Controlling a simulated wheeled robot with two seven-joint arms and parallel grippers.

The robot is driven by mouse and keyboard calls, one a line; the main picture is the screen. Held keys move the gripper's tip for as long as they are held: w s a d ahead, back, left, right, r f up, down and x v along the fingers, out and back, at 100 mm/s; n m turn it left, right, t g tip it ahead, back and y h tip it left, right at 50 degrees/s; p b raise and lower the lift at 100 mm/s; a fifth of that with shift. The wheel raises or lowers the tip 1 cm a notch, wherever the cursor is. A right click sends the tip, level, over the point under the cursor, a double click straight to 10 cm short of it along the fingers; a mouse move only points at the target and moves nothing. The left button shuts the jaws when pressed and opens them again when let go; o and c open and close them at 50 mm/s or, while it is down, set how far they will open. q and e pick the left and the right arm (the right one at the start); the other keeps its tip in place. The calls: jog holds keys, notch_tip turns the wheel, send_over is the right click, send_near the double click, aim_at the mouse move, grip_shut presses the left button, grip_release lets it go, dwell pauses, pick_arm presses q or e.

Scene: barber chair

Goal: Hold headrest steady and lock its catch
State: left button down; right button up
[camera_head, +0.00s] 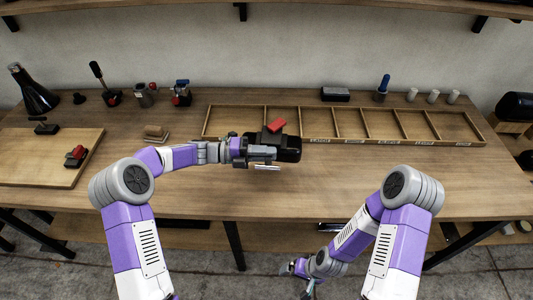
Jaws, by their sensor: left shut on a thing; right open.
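A black block (288,150), which looks like the headrest, is over the middle of the bench, just in front of the divided tray. A red piece (277,125), which looks like its catch, sits tilted on top. My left gripper (264,152) is shut on the black block from its left side and partly covers it. A short silver bar shows at the front below this gripper. I cannot tell whether the block touches the bench top. My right gripper (303,287) is open and empty, low in front of the bench edge, away from the headrest.
A wooden divided tray (390,141) lies behind the headrest. A wooden board (35,168) with small red and black parts is at the left. Clamps, a black bottle (33,91) and a blue-handled tool (383,87) stand at the back. The front right bench top is clear.

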pick_arm(q)
jog(key=shift+f+b, duration=1.15)
jog(key=shift+f, duration=3.1)
jog(key=shift+f, duration=0.4)
